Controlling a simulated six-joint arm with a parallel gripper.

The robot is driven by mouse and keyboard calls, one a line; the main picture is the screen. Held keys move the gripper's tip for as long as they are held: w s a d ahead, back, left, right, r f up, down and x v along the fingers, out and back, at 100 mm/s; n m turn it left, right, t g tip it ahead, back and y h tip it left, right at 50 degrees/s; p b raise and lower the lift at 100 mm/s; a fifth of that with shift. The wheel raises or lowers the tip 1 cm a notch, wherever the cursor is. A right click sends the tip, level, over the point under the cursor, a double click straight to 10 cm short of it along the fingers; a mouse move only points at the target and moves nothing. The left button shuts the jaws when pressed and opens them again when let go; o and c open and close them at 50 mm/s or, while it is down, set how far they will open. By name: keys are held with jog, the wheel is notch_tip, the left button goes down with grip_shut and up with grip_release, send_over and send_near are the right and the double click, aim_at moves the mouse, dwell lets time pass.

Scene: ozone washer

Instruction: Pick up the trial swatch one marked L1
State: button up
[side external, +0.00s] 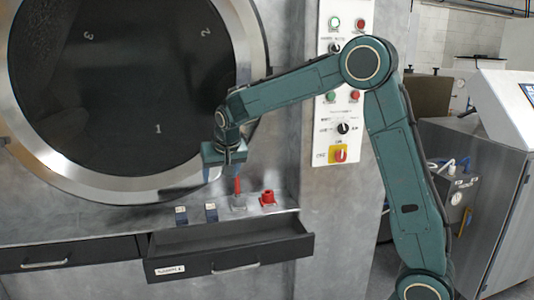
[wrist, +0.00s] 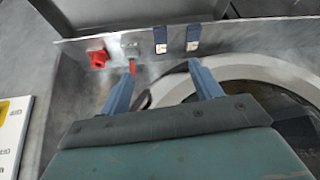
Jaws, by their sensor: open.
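Two small dark blue swatches with pale labels lie on the metal ledge below the round door. In the side view, one is at left (side external: 181,215) and one at right (side external: 211,212). In the wrist view their order is reversed: one at left (wrist: 160,40), one at right (wrist: 193,37). The label marks are too small to read, so I cannot tell which is L1. My gripper (side external: 222,173) points down above the ledge, open and empty. In the wrist view its blue fingers (wrist: 163,67) are spread, with both swatches beyond the tips.
A red lever on a grey base (side external: 238,203) stands close to my gripper, near the left finger in the wrist view. A red knob (side external: 268,198) is beside it. An open dark drawer (side external: 240,240) juts out below the ledge. The round door (side external: 130,190) rises behind.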

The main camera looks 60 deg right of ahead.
jog(key=m+h, duration=0.1)
jog(key=m, duration=0.1)
send_near(211, 210)
jog(key=x, duration=0.3)
jog(key=shift+f, duration=0.1)
jog(key=shift+w+f, duration=0.1)
jog(key=shift+f, duration=0.1)
dwell(0.3)
jog(key=shift+x, duration=2.6)
jog(key=shift+d+r, duration=0.1)
jog(key=c, duration=1.1)
jog(key=shift+r, duration=0.1)
